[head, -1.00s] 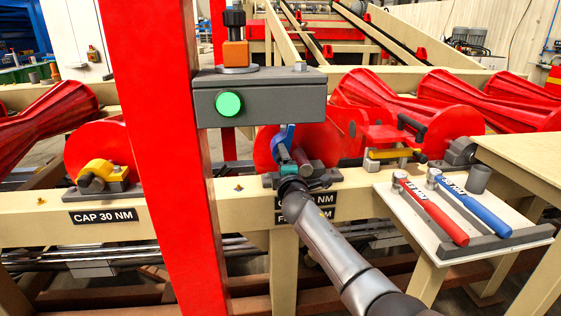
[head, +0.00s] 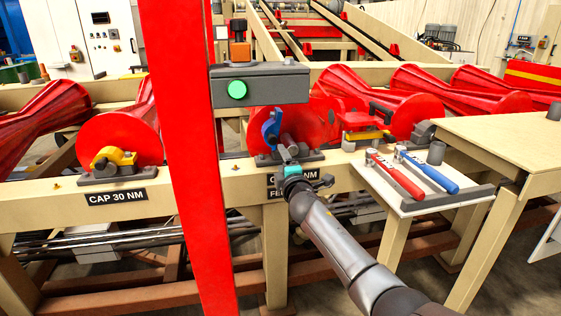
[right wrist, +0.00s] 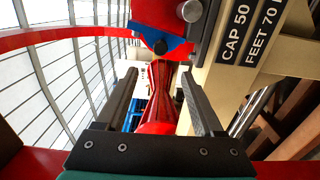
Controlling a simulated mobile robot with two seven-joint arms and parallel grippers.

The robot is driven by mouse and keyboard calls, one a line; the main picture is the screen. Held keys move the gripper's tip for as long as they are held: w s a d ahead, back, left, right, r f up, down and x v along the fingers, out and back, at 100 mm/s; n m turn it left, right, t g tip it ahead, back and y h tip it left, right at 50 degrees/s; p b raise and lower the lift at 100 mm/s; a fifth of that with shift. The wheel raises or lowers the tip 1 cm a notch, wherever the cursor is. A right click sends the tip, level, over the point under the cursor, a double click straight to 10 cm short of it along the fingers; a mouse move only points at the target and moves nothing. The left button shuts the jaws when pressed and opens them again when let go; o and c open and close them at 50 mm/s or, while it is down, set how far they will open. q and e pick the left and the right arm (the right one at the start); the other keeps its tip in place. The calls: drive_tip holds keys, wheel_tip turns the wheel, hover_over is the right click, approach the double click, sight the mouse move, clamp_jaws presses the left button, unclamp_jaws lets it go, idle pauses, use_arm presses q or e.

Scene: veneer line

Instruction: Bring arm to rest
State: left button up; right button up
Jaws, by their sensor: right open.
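My right arm (head: 345,245) reaches in from the lower right. Its gripper (head: 297,183) is in front of the beam, just below the bearing with the raised blue cap (head: 270,128), and covers part of the CAP 50 NM label (head: 275,192). In the right wrist view the two dark fingers of the gripper (right wrist: 159,85) stand wide apart with nothing held between them. A red roller (right wrist: 160,100) shows beyond the gap. The blue cap (right wrist: 160,47) and the label (right wrist: 240,35) are close by in that view. My left gripper is out of view.
A red post (head: 180,150) stands left of the arm, with a grey box and green button (head: 237,89) beside it. Red-handled (head: 396,177) and blue-handled (head: 430,172) wrenches lie on a white board (head: 385,199) to the right. A yellow-capped bearing (head: 113,160) is at left.

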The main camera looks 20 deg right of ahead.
drive_tip(key=shift+w+d, duration=0.1)
idle(0.3)
drive_tip(key=s+a+f+m+g+y, duration=0.1)
drive_tip(key=s+f+m+g, duration=0.15)
drive_tip(key=s+f, duration=0.7)
drive_tip(key=s+a+f+m+g, duration=0.1)
drive_tip(key=s+f+m+g, duration=0.2)
drive_tip(key=f, duration=1.1)
drive_tip(key=s+a+f+m+g+y, duration=0.1)
drive_tip(key=s+f+g, duration=0.1)
drive_tip(key=s+f, duration=0.75)
drive_tip(key=s+a+f+m+g, duration=0.2)
drive_tip(key=s+f, duration=0.5)
drive_tip(key=s, duration=0.5)
drive_tip(key=s+a+f+m+g+y, duration=0.1)
drive_tip(key=s+a+f+m+g, duration=0.1)
drive_tip(key=s+f, duration=0.5)
drive_tip(key=s+a+f+m+g, duration=0.1)
drive_tip(key=s+f+m+g, duration=0.2)
drive_tip(key=s+f, duration=0.5)
drive_tip(key=s+g, duration=0.1)
drive_tip(key=s, duration=0.8)
drive_tip(key=shift+s+a, duration=0.25)
drive_tip(key=shift+a, duration=0.15)
